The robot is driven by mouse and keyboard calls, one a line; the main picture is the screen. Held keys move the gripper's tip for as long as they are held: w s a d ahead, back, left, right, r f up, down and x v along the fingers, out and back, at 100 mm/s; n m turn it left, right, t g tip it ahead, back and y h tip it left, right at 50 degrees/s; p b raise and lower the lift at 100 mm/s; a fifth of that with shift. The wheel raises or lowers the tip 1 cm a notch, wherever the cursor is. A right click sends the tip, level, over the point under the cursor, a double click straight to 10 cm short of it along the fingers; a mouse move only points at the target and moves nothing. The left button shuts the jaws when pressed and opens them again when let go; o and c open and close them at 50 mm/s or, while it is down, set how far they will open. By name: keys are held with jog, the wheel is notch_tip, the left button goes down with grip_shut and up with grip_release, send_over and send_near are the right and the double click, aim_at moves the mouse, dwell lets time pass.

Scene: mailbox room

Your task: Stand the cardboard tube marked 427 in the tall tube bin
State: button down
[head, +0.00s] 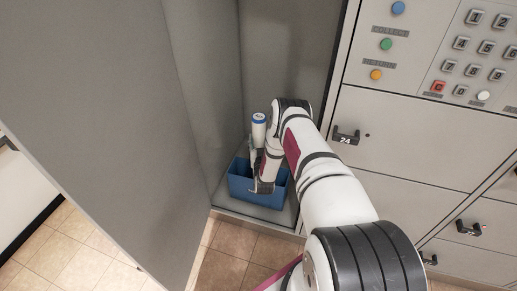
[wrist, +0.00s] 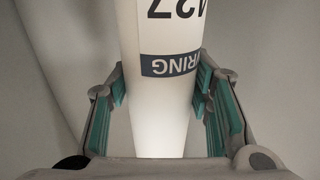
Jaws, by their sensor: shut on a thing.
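The white cardboard tube (head: 259,133) stands roughly upright in the head view, with a blue ring around its top end. In the wrist view the tube (wrist: 160,100) shows upside-down print ending in 27 and a dark label band. My gripper (head: 256,165) is shut on the tube, with teal pads on both sides of it. A blue bin (head: 241,190) stands on the compartment floor below and around my gripper. The tube's lower end is hidden, so I cannot tell whether it touches the bin's floor.
The bin is in an open locker compartment with grey walls close on its left (head: 205,100) and behind. A large open grey door (head: 95,110) is at left. Closed locker doors with black handles (head: 346,136) and a keypad panel (head: 478,50) are at right.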

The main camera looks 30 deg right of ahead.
jog(key=shift+f+b, duration=0.3)
jog(key=shift+f, duration=1.25)
jog(key=shift+f, duration=0.15)
jog(key=c, duration=0.8)
grip_release()
jog(key=shift+r, duration=0.2)
jog(key=p+v, duration=0.2)
jog(key=v, duration=1)
jog(key=shift+p, duration=0.3)
